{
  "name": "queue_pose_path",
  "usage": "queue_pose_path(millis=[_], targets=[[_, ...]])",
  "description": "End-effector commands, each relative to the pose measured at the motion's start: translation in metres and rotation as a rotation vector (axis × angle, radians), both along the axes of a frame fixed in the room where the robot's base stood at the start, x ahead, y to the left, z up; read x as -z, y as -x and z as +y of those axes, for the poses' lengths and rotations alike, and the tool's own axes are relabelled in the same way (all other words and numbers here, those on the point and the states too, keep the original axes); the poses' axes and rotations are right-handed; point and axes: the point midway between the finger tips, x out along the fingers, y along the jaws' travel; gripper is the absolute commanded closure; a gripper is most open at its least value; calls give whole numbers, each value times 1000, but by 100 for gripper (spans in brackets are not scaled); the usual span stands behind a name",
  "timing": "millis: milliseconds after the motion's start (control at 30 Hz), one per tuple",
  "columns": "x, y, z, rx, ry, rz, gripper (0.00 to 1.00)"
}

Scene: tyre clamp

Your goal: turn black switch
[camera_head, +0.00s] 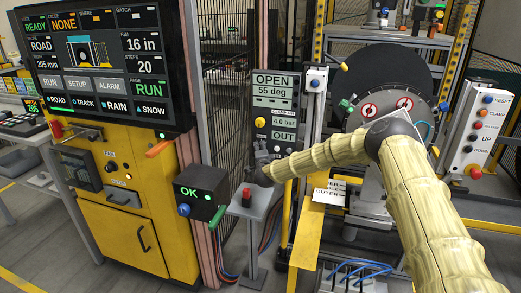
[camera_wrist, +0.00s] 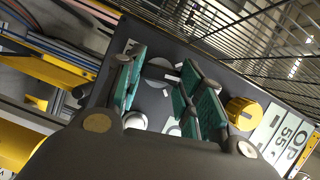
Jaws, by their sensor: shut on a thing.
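The grey control panel (camera_head: 275,108) stands in the middle of the head view, with OPEN 55 deg, CLAMP AIR 4.0 bar and OUT displays. My gripper (camera_head: 262,160) is at the lower part of this panel, and its hand hides the black switch there. In the wrist view my gripper (camera_wrist: 162,76) has its teal-padded fingers on either side of the dark round black switch (camera_wrist: 160,70), which bears a pale mark. The fingers are shut on it. A yellow knob (camera_wrist: 243,112) sits on the panel beside the right finger; it also shows in the head view (camera_head: 260,122).
A red button (camera_head: 247,192) on a grey post and a box reading OK (camera_head: 200,198) stand near my gripper. The tyre clamp (camera_head: 375,105) is at right, by a white button box (camera_head: 480,130). A wire-mesh fence (camera_wrist: 265,50) shows beyond the panel.

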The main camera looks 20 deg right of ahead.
Motion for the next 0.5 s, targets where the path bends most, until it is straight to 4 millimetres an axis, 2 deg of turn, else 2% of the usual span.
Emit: queue_pose_path(millis=[133, 500], targets=[[-6, 0, 2, -2, 103, 68, 86], [-6, 0, 3, -3, 352, 238, 86]])
